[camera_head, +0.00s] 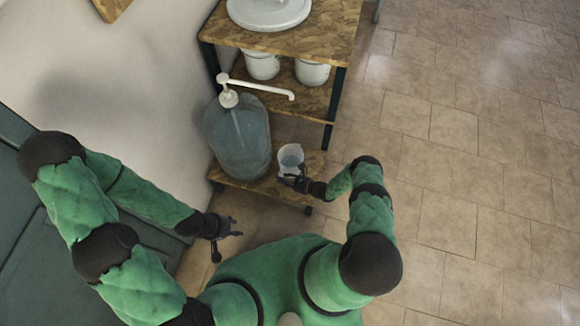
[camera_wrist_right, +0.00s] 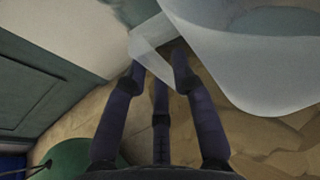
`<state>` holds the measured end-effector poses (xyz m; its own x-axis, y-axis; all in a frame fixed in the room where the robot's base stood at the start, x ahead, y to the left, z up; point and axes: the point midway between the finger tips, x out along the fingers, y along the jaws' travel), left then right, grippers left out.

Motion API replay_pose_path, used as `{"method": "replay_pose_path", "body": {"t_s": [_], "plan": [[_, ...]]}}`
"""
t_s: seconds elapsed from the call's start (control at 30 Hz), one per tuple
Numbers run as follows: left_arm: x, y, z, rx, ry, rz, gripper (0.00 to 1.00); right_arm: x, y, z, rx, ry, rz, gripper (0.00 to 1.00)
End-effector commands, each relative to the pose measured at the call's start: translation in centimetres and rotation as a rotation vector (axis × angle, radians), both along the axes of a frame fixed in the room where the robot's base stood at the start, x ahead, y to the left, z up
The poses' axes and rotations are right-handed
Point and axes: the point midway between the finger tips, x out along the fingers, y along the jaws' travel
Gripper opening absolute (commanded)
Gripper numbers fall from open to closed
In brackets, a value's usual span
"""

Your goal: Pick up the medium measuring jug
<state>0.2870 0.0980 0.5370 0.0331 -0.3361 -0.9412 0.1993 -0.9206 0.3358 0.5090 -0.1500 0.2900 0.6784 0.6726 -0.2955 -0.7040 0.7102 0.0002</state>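The measuring jug (camera_head: 290,157), a small translucent white cup, appears to stand on the front right of the low wooden shelf. In the right wrist view the jug (camera_wrist_right: 250,65) fills the upper right, with its flat handle (camera_wrist_right: 150,55) toward the fingers. My right gripper (camera_head: 291,181) is at the near side of the jug. In the wrist view its dark fingers (camera_wrist_right: 160,70) are parted, with the handle between or just beyond their tips; firm contact does not show. My left gripper (camera_head: 232,228) is empty, with fingers spread, left of and below the shelf.
A large blue-grey drum (camera_head: 238,138) with a white pump (camera_head: 229,97) stands on the shelf (camera_head: 262,185), left of the jug. A wooden rack (camera_head: 300,42) behind holds white buckets (camera_head: 312,72) and a white round container (camera_head: 268,12). Tiled floor (camera_head: 480,190) is clear on the right.

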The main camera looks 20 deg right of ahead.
Motion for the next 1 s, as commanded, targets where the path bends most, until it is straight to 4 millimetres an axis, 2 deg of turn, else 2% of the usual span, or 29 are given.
{"method": "replay_pose_path", "body": {"t_s": [0.3, 0.37, 0.4, 1.0], "plan": [[0.02, 0.0, -0.16, 0.0, 0.0, 0.0, 0.4, 0.44, 0.41, -0.11, 0.0, 0.0, -0.001, 0.26], [0.02, 0.0, -0.16, 0.0, -0.001, 0.0, 0.4, 0.44, 0.4, -0.11, 0.0, 0.0, -0.001, 0.12], [0.02, 0.0, -0.16, 0.0, -0.001, 0.0, 0.4, 0.43, 0.4, -0.11, -0.001, 0.001, -0.001, 0.01], [0.01, 0.0, 0.06, 0.0, 0.0, 0.0, 0.4, 0.5, 0.33, 0.3, -0.001, -0.002, 0.0, 0.0]]}}
